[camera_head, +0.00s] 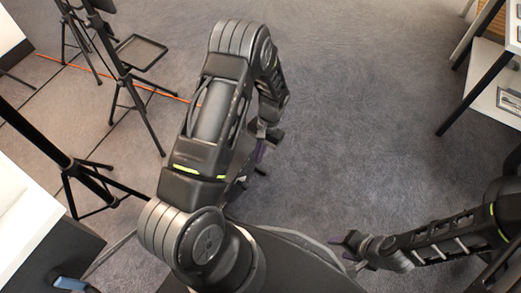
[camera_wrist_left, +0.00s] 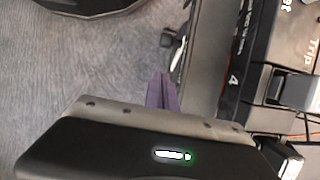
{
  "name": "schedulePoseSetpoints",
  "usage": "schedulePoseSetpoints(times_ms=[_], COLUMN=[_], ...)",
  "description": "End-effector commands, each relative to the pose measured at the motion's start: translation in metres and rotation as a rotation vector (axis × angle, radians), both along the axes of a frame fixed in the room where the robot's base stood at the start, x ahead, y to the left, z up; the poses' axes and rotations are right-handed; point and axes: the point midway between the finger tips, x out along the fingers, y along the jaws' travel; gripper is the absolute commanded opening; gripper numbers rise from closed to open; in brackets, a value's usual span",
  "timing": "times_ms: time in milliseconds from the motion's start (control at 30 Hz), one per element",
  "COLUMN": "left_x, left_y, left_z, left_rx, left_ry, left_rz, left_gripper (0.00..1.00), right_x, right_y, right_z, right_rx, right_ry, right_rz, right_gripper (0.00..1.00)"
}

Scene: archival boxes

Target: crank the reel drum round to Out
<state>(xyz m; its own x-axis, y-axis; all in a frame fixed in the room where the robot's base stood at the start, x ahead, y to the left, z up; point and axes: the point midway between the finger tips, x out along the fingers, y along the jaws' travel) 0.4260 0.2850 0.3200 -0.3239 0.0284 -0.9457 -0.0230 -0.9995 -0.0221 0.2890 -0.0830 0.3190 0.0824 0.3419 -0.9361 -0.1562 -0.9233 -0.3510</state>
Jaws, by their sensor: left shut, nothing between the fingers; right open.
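No reel drum or mark reading Out can be made out in either view. My left gripper (camera_head: 262,152) is low over the carpet in the head view, partly hidden by my own arm. In the left wrist view its purple fingers (camera_wrist_left: 162,93) are shut together with nothing between them. Right of them in that view is a black panel (camera_wrist_left: 257,50) with white lettering, including "Trip" and a "4". A grey block (camera_wrist_left: 296,90) sits at its right edge. My right gripper (camera_head: 347,240) is open and empty at the lower middle of the head view.
Black tripod stands (camera_head: 88,170) and a stand with a small tray (camera_head: 141,51) are at the left. A white-topped table (camera_head: 25,220) is at the lower left. A shelf unit (camera_head: 494,92) stands at the upper right. The grey carpet (camera_head: 360,120) between is clear.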

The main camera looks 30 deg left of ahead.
Motion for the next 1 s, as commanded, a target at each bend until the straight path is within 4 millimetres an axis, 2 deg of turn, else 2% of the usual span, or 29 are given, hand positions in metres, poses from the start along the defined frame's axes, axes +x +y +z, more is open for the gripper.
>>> schedulePoseSetpoints(times_ms=[33, 233, 500, 1000], left_x=[-0.005, -0.018, -0.048, -0.051], left_y=[0.001, 0.001, 0.002, 0.003], left_z=[-0.014, -0.052, -0.063, -0.065], left_rx=[0.0, 0.0, 0.0, 0.0], left_ry=[0.005, 0.004, 0.001, -0.002], left_rz=[0.0, 0.0, 0.0, 0.0], left_gripper=[0.0, 0.0, 0.0, 0.0], right_x=[0.001, 0.004, 0.005, 0.006], right_y=[-0.001, -0.004, -0.005, -0.005], right_z=[-0.006, -0.017, -0.021, -0.021], right_rx=[-0.001, -0.006, -0.008, -0.008], right_ry=[-0.002, -0.006, -0.009, -0.01], right_rz=[-0.003, -0.009, -0.013, -0.014], right_gripper=[0.48, 0.48, 0.48, 0.48])
